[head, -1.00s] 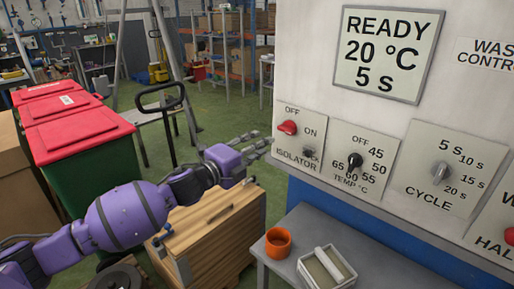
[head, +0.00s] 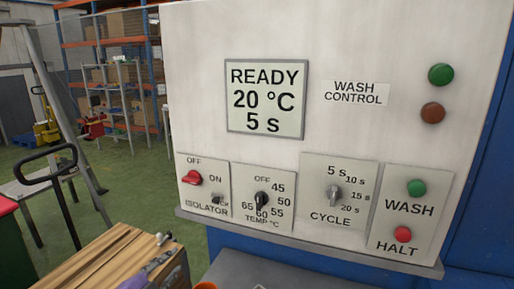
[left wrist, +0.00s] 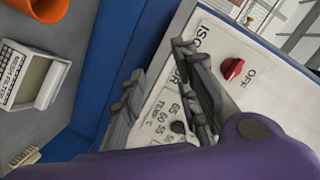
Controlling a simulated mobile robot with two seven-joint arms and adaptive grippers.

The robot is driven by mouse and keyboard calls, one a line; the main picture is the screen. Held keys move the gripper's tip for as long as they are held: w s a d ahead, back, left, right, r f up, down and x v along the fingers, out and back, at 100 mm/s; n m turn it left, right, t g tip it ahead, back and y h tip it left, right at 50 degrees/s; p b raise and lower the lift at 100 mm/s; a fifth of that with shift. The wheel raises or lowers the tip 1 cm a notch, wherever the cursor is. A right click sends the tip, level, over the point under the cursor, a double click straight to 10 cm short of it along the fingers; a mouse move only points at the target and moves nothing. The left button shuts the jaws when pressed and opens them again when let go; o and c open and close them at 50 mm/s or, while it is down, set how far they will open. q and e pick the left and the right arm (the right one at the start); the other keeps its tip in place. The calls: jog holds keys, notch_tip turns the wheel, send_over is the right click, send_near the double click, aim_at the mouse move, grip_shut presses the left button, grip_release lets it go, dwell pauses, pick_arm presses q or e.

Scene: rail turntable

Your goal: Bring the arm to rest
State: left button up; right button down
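My left gripper (left wrist: 158,58) shows in the left wrist view with its two fingers apart and nothing between them. The isolator panel (left wrist: 203,40) with its red knob (left wrist: 232,68) lies beyond the fingers; I cannot tell the exact gap. My right gripper is in neither view.
The wash control cabinet (head: 330,30) carries the isolator knob (head: 192,178), temperature dial (head: 261,199), cycle dial (head: 334,194) and wash and halt buttons. Its display (head: 266,98) reads READY, 20 °C, 5 s. A wooden block (head: 95,265) and grey bench (head: 265,270) stand below.

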pick_arm(q)
jog(key=s+d+f+n+g+y, duration=0.3)
jog(key=s+f+n, duration=0.5)
jog(key=s+f, duration=1.15)
jog(key=s+d+f+n+g, duration=0.1)
jog(key=s+f+n+g, duration=0.1)
jog(key=s, duration=0.7)
jog(key=s+d+f+n+g+p, duration=0.1)
jog(key=s+f+n, duration=0.1)
jog(key=s+f, duration=0.3)
jog(key=s, duration=0.4)
jog(key=shift+s+n+g, duration=0.25)
jog(key=shift+n+g, duration=0.15)
